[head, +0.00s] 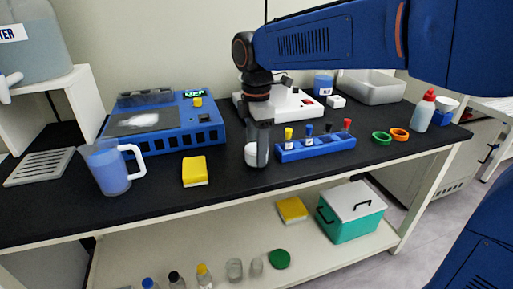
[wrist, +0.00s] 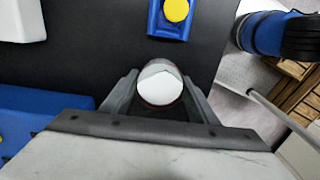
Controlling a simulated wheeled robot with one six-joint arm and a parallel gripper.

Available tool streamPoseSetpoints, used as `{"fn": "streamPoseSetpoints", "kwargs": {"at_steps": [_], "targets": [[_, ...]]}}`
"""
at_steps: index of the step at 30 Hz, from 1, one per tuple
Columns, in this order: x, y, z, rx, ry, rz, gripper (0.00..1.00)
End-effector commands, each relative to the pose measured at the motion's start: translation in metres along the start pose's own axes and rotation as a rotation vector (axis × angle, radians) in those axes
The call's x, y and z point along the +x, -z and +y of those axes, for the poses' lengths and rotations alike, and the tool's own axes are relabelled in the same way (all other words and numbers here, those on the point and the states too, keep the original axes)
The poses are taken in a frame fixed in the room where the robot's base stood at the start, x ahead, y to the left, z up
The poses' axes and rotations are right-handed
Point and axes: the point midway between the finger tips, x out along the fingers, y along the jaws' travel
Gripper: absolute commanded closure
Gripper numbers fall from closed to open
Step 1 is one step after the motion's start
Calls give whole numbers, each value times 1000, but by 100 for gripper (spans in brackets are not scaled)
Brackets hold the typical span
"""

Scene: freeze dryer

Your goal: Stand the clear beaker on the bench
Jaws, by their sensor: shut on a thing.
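My gripper (head: 257,160) is shut on a white, rounded thing (head: 250,154) over the front middle of the black bench (head: 225,178). In the wrist view this thing (wrist: 160,84) is a pale disc with a thin dark rim, between the two fingers of my gripper (wrist: 160,95). It looks white rather than clear, and I cannot tell if it is a beaker. The fingers hide much of it. I cannot tell if its base touches the bench. Two small clear vessels, one wider (head: 234,269) and one narrower (head: 257,267), stand on the lower shelf.
A blue rack (head: 315,148) with capped vials is close right of my gripper. A yellow sponge (head: 195,171), a jug of blue liquid (head: 110,170) and a blue machine (head: 168,127) stand left. Green (head: 381,138) and orange (head: 400,134) rings lie right. Bare bench shows around the sponge.

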Motion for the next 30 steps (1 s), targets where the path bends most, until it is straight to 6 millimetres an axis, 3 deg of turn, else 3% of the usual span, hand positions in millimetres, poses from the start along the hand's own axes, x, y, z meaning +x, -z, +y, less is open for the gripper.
{"fn": "streamPoseSetpoints", "kwargs": {"at_steps": [4, 5, 7, 20, 30], "targets": [[2, 0, 0, 0, 0, 0, 75], [2, 0, 0, 0, 0, 0, 42], [2, 0, 0, 0, 0, 0, 28], [-6, 0, 0, 0, -1, 0, 28], [-67, 0, 1, 0, -3, 1, 28]]}}
